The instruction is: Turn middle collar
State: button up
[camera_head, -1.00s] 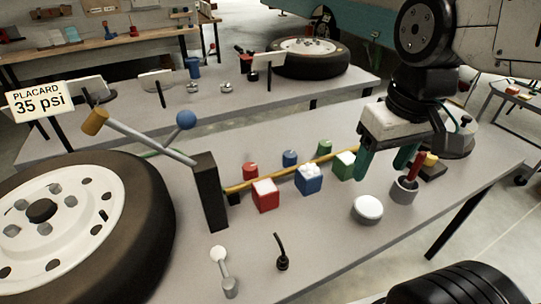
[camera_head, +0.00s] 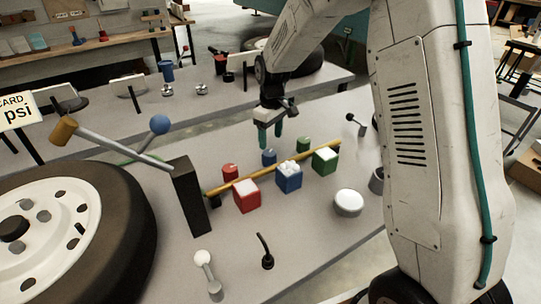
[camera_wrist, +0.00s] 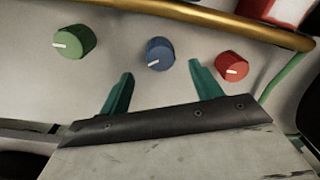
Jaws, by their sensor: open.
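The middle collar is a small blue knob (camera_head: 269,157) behind the yellow tube. In the wrist view the blue collar (camera_wrist: 159,54) shows a white mark and stands between a green collar (camera_wrist: 74,42) and a red collar (camera_wrist: 231,67). My gripper (camera_head: 271,138) is open and empty above the blue collar. In the wrist view its teal fingertips (camera_wrist: 160,70) lie to either side of the blue collar, seemingly short of it.
A yellow tube (camera_head: 255,177) runs alongside the collars. Red (camera_head: 246,196), blue (camera_head: 289,178) and green (camera_head: 324,159) blocks stand in front of it. A dark post (camera_head: 189,197) with a lever stands left, beside a wheel (camera_head: 130,220).

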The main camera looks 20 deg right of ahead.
aim_at(270, 153)
notch_tip(270, 153, down, 8)
jog(key=shift+w+a+f, duration=0.1)
jog(key=shift+a, duration=0.05)
dwell(0.3)
jog(key=c, duration=1)
